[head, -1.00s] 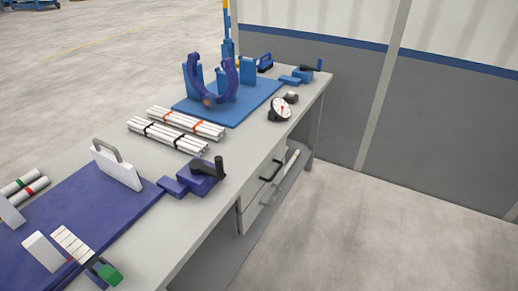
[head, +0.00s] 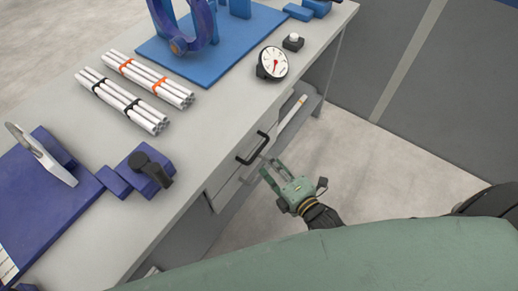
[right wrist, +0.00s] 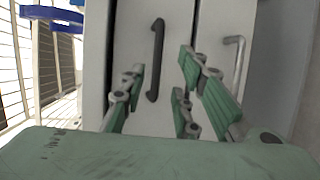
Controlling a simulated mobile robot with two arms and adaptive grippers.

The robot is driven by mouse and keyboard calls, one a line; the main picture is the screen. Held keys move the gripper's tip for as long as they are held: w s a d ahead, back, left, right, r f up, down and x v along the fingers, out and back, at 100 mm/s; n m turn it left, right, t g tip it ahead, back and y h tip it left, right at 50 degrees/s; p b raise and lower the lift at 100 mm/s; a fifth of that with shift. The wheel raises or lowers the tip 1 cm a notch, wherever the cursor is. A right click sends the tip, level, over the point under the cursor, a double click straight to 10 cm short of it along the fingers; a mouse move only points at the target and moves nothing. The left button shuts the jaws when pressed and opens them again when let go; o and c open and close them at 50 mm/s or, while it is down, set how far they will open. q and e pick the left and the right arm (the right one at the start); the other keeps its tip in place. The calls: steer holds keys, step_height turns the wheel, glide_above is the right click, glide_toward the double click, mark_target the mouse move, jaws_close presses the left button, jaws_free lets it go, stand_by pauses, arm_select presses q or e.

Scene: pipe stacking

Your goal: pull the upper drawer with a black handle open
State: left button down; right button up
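The upper drawer (head: 222,190) is in the workbench front and looks shut. Its black handle (head: 253,148) stands out from the front. In the right wrist view, the black handle (right wrist: 155,60) runs nearly upright on the pale drawer front (right wrist: 130,45). My right gripper (head: 274,172) is open and empty, just in front of the drawers and near the black handle. In the wrist view its green fingers are spread, with the handle beyond the gap between them; I see no contact. My left gripper is not in view.
A lower drawer with a grey handle (right wrist: 236,60) lies beside the upper one in the wrist view. The floor beside the bench is clear.

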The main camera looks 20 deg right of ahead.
mark_target(260, 152)
steer(key=x, duration=0.7)
steer(key=shift+w+a+r, duration=0.15)
steer(key=shift+w+a, duration=0.05)
steer(key=shift+w, duration=0.05)
steer(key=shift+c, duration=0.6)
jaws_close()
